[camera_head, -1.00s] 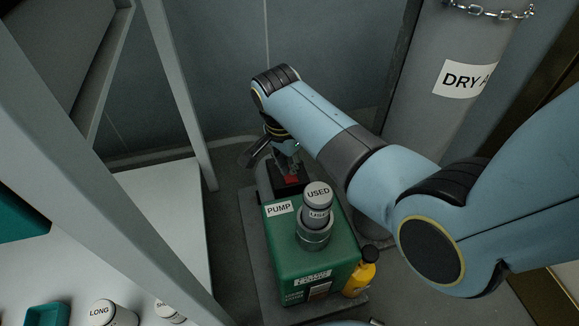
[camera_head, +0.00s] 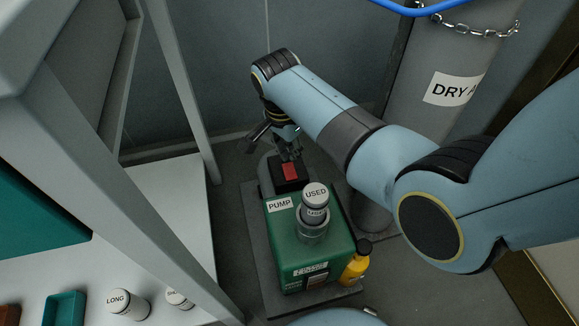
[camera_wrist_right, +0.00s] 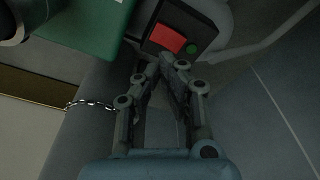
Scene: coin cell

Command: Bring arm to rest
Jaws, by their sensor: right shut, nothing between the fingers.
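My right arm (camera_head: 318,108) reaches in from the right in the head view and bends down behind the green pump. My right gripper (camera_head: 290,152) is just above a black switch box with a red rocker switch (camera_head: 290,171). In the right wrist view its fingertips (camera_wrist_right: 163,64) are together with nothing between them, close to the red switch (camera_wrist_right: 166,39). I cannot tell whether they touch it. A green light (camera_wrist_right: 192,49) shows on the box beside the switch. My left gripper is in neither view.
The green pump (camera_head: 290,255) carries a filter cylinder labelled USED (camera_head: 315,196). A yellow bottle (camera_head: 355,268) stands beside it. A grey DRY A... cylinder (camera_head: 440,120) with a chain stands behind my arm. A grey frame post (camera_head: 180,95) and bench with labelled jars (camera_head: 127,304) are at left.

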